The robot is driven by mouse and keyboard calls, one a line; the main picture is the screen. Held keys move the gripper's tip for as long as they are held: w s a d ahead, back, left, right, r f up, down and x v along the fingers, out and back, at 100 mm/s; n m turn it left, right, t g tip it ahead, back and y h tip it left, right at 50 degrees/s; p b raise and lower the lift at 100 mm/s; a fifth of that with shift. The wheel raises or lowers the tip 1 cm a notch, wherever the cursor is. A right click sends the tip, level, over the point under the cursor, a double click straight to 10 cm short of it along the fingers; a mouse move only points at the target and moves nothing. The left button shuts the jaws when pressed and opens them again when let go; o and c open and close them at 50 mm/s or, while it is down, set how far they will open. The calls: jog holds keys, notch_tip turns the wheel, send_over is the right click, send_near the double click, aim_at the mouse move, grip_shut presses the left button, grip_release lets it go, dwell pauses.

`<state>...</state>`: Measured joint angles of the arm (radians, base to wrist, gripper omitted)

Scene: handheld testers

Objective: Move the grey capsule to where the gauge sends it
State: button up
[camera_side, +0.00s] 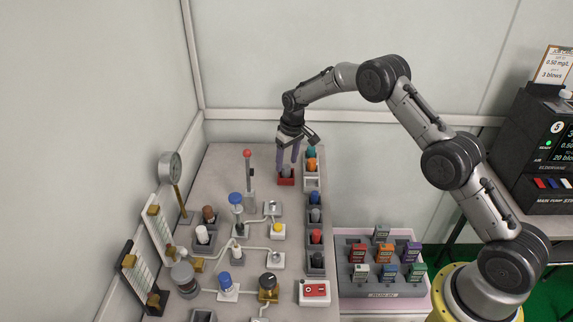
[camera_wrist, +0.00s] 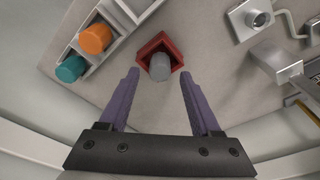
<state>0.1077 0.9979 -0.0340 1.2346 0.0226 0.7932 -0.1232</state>
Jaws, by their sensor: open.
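The grey capsule (camera_wrist: 160,67) stands in a small red square holder (camera_wrist: 152,46), also seen in the side view (camera_side: 286,181). My gripper (camera_wrist: 160,76) is open, with its purple fingers on either side of the capsule in the wrist view. No contact shows, and the height gap is hard to tell. In the side view my gripper (camera_side: 287,167) is over the red holder and mostly hides the capsule. A round dial gauge (camera_side: 171,167) stands on a brass post at the left; its reading is too small to make out.
A rack column right of the holder carries teal (camera_side: 311,152), orange (camera_side: 312,165), blue, grey and red pieces. A red-topped post (camera_side: 248,155) stands to the left. Tubing and fittings fill the front-left bench. A pink-edged tray (camera_side: 345,238) holds several coloured testers.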

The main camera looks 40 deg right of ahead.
notch_tip(320, 180, up, 10)
jog(key=s, duration=0.1)
jog(key=shift+s+r, duration=0.25)
jog(key=shift+s, duration=0.05)
jog(key=s+a+r+t, duration=0.1)
jog(key=s+a+r, duration=0.1)
jog(key=s+r, duration=0.7)
jog(key=s+a+r+t, duration=0.1)
jog(key=s+a+r, duration=0.1)
jog(key=s+r, duration=0.7)
jog(key=s+a+f+t, duration=0.1)
jog(key=s, duration=1.1)
jog(key=s+a+f, duration=0.1)
jog(key=s+f, duration=0.1)
jog(key=s, duration=1)
jog(key=shift+s+t, duration=0.25)
jog(key=shift+t, duration=0.15)
jog(key=shift+a, duration=0.1)
